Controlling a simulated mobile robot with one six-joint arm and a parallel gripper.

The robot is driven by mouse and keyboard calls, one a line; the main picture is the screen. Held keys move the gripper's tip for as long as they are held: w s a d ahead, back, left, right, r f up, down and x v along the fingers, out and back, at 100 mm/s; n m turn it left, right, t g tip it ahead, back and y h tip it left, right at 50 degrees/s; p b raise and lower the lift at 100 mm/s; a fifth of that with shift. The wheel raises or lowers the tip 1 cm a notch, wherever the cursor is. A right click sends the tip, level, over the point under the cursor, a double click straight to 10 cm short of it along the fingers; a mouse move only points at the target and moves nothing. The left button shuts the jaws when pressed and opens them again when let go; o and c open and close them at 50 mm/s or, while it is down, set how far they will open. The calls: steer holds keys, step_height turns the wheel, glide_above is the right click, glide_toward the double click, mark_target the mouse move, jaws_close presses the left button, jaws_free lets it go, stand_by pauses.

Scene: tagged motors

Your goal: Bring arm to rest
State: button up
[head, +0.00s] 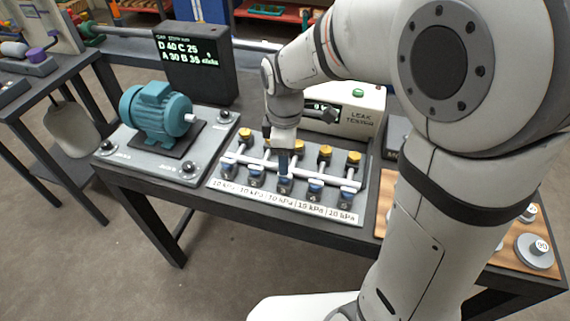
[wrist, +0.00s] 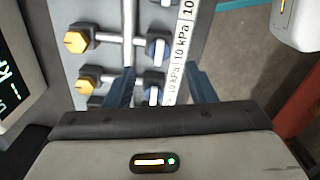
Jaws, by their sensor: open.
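My arm reaches in from the right of the head view. My gripper (head: 284,160) points down over the middle of a valve manifold (head: 330,182) on the bench. In the wrist view my gripper (wrist: 160,88) has its two blue fingers apart, one on each side of a blue valve knob (wrist: 154,83). I cannot tell whether they touch it. The manifold has a row of yellow caps (head: 325,151) behind and a row of blue knobs (head: 316,187) in front. A white label strip (head: 285,202) with kPa values runs along its front edge. My gripper partly hides the middle of the manifold.
A teal motor (head: 157,110) sits on a grey plate at left. A dark display (head: 195,62) and a leak tester box (head: 355,112) stand behind. A wooden board with round weights (head: 535,250) lies at right. Open floor (head: 90,260) is in front.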

steer(key=shift+r, duration=0.75)
steer(key=s+d+r+m+t+p, duration=0.1)
steer(key=s+d+r+m, duration=0.3)
steer(key=s+d+m, duration=0.8)
steer(key=m+t, duration=0.1)
steer(key=m, duration=0.3)
steer(key=shift+s+d+r+t, duration=0.25)
steer(key=shift+s+r+t, duration=0.05)
steer(key=shift+r, duration=0.1)
stand_by(0.5)
